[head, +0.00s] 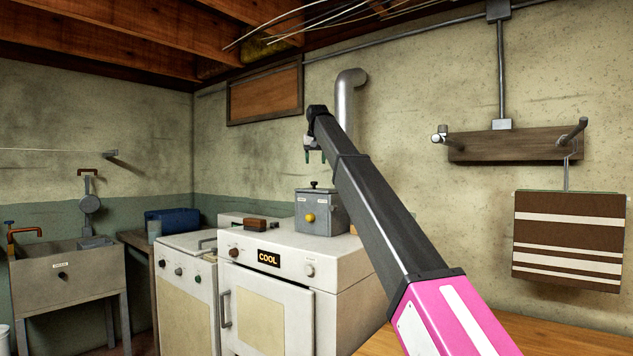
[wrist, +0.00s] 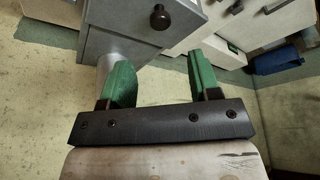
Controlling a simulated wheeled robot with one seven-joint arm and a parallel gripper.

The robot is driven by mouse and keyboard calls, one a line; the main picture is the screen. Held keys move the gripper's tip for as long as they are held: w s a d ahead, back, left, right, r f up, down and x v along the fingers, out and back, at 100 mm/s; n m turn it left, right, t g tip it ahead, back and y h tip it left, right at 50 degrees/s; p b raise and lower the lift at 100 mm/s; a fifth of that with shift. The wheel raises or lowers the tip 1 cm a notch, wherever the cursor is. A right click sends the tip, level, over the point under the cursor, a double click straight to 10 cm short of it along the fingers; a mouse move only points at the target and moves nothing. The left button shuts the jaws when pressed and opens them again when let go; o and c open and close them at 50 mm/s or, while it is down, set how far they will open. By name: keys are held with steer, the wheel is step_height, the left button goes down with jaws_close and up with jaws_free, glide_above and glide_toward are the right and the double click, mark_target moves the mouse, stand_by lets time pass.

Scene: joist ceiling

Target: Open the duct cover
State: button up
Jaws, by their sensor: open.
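A grey metal box (head: 322,212) stands on top of the white dryer, with a yellow round button on its front. Its lid, which looks like the duct cover (wrist: 127,14), lies flat and shut and carries a black knob (head: 314,184). The knob also shows in the wrist view (wrist: 160,18). A silver duct pipe (head: 347,100) rises behind the box and bends at the top. My gripper (head: 315,157) is above the knob and apart from it. Its green fingers are open and empty in the wrist view (wrist: 160,84).
The white dryer (head: 276,252) shows "COOL" on its display, with a small brown block (head: 255,224) on top. Another white appliance (head: 186,285) and a sink (head: 66,277) stand left. A wooden rack (head: 525,143) and a hanging striped cloth (head: 570,240) are on the right wall.

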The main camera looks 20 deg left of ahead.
steer(key=x, duration=0.9)
steer(key=shift+a+f, duration=0.1)
jaws_close()
